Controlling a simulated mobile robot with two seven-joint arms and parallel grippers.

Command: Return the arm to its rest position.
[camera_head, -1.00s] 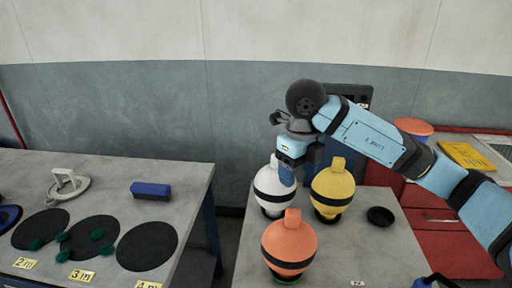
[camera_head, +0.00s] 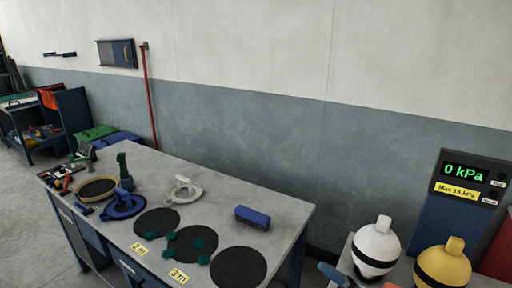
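My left arm and gripper are not in view. A small light-blue and dark piece (camera_head: 333,273) shows at the bottom edge, beside the white float; it looks like part of my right arm or hand, but no fingertips can be made out. The white float (camera_head: 377,244) with a black band stands upright at the lower right. The yellow float (camera_head: 444,262) stands to its right, cut by the bottom edge. Only the top of the orange float (camera_head: 391,285) shows. No float is seen held.
The grey workbench (camera_head: 290,216) on the left carries black discs (camera_head: 157,222), a blue block (camera_head: 253,217), a white handled disc (camera_head: 183,188) and a blue handled disc (camera_head: 124,204). A gauge panel (camera_head: 466,176) reading 0 kPa stands at right. Open floor (camera_head: 30,220) lies far left.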

